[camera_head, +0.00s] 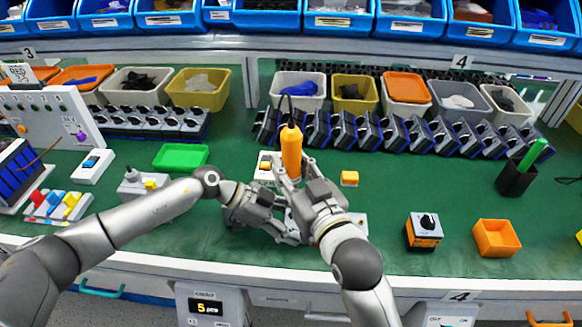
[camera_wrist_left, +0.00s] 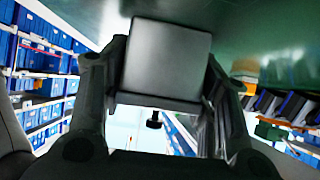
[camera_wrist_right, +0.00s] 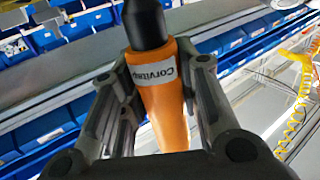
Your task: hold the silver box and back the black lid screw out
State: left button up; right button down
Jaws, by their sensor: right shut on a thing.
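The silver box (camera_wrist_left: 167,58) sits between the two fingers of my left gripper (camera_wrist_left: 165,85) in the left wrist view. The fingers lie close along its sides; whether they press on it is unclear. The black lid screw (camera_wrist_left: 154,120) sticks out below the box in that view. In the head view my left gripper (camera_head: 285,225) is low over the green mat, and the box is mostly hidden by the grippers. My right gripper (camera_head: 292,185) is shut on an orange screwdriver (camera_head: 291,152), held upright.
A black-and-orange rotary switch box (camera_head: 424,231) and an orange tray (camera_head: 496,238) stand at right. A small orange block (camera_head: 349,178) lies right of my grippers. A green tray (camera_head: 181,157) lies at left. Bins and a row of black switches line the back.

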pick_arm(q)
jog(key=o, duration=0.4)
jog(key=shift+o, duration=0.2)
